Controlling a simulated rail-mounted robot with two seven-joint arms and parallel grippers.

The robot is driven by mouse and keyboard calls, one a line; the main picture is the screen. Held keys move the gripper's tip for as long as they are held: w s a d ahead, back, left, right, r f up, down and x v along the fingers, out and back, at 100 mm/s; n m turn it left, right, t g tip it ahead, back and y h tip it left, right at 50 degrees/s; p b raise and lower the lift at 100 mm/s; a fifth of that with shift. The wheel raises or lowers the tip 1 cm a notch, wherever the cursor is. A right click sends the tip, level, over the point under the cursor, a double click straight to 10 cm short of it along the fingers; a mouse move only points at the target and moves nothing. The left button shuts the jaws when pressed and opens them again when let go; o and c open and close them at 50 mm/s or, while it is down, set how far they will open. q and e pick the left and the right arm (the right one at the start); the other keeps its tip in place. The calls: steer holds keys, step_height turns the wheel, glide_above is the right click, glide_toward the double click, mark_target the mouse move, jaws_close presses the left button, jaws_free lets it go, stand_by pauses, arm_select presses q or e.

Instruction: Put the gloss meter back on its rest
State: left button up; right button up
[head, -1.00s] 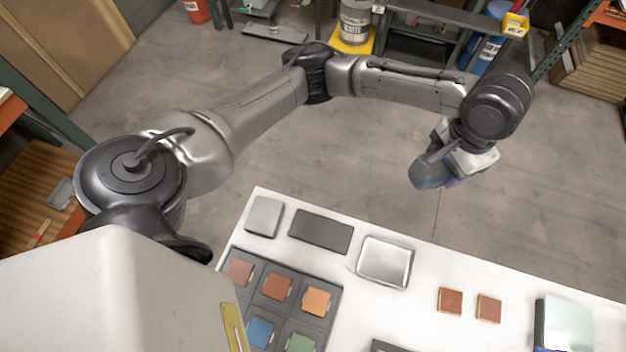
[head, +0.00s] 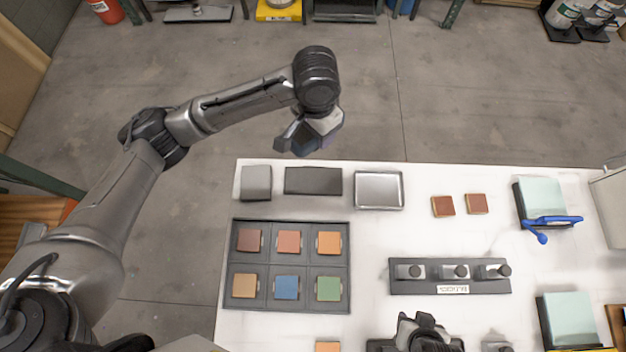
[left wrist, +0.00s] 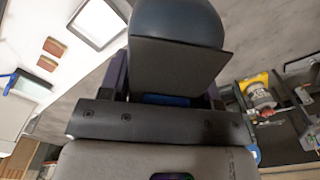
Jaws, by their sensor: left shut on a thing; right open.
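My left gripper (head: 318,130) is beyond the table's far edge in the head view, shut on the dark blue-grey gloss meter (head: 298,140). In the left wrist view the gloss meter (left wrist: 180,25) shows as a rounded dark body with a flat dark face, held between the fingers. A flat dark grey pad (head: 313,181) lies at the table's far edge, with a lighter grey block (head: 256,183) to its left. I cannot tell for sure which is the rest. My right gripper (head: 425,335) is open at the bottom of the head view, its fingertips partly hidden.
A silver tray (head: 379,190) lies right of the dark pad. A grey rack (head: 287,222) of coloured tiles is nearer. Two brown tiles (head: 443,206), a black holder with knobs (head: 450,289) and pale green-topped blocks (head: 540,200) stand to the right. White table shows between them.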

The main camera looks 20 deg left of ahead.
arm_select(q)
steer(key=s+d+f+m, duration=0.1)
steer(key=d+f+m, duration=0.4)
steer(key=d+f, duration=0.25)
steer(key=m+p, duration=0.2)
steer(key=m, duration=0.2)
glide_above(313, 180)
step_height(313, 180, down, 13)
steer(key=shift+d+r, duration=0.1)
steer(key=shift+f, duration=2)
arm_select(e)
steer(key=shift+w+a+r, duration=0.15)
steer(key=shift+w+r, duration=0.1)
steer(key=shift+r, duration=0.25)
steer(key=shift+w+a+r, duration=0.15)
steer(key=shift+w+r, duration=0.1)
steer(key=shift+r, duration=0.2)
arm_select(q)
steer(key=shift+f, duration=0.15)
steer(key=o, duration=1.3)
arm_select(e)
steer(key=shift+d, duration=0.1)
